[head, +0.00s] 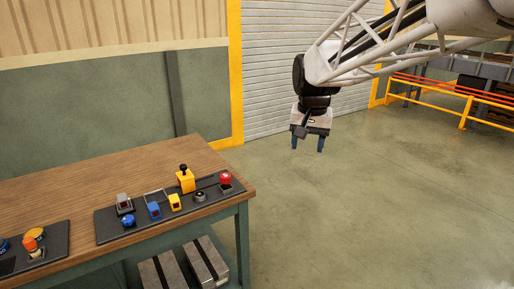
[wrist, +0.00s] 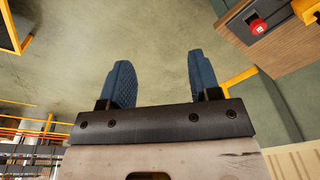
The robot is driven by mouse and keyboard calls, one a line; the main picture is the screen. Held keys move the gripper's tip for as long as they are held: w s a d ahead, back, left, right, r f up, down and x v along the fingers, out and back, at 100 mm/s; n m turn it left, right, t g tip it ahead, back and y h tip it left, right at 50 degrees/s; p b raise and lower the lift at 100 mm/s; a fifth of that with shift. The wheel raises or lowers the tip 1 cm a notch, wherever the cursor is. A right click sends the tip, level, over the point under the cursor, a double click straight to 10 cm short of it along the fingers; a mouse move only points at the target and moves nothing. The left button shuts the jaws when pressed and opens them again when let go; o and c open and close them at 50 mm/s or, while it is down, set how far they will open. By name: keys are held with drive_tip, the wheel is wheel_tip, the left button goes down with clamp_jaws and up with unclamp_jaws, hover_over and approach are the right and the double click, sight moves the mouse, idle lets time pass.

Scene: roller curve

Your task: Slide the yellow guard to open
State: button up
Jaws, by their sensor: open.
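A dark panel (head: 105,232) lies along the front of the wooden table. On it are a small yellow guard-like block (head: 174,202) and a similar blue block (head: 154,210), with thin rails behind them. A larger yellow block (head: 186,181) with a black knob stands behind; I cannot tell for certain which yellow part is the guard. My gripper (head: 307,147) is open and empty, pointing down over the floor, right of the table and apart from it. In the wrist view, its two blue fingers (wrist: 160,65) are spread with only floor between them.
Near the small yellow block are a red button (head: 225,178), also in the wrist view (wrist: 258,27), a grey round knob (head: 199,196), a blue button (head: 128,221) and a grey switch (head: 124,204). A second panel (head: 58,238) lies left. Open floor surrounds my gripper.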

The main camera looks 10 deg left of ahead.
drive_tip(key=w+a+f, duration=0.1)
drive_tip(key=w+a, duration=0.6)
drive_tip(key=a, duration=0.3)
drive_tip(key=g, duration=0.1)
approach(183, 165)
drive_tip(key=shift+d+f, duration=0.4)
drive_tip(key=shift+f, duration=0.1)
drive_tip(key=shift+a+f, duration=0.3)
drive_tip(key=shift+a, duration=0.25)
drive_tip(key=shift+f, duration=3.9)
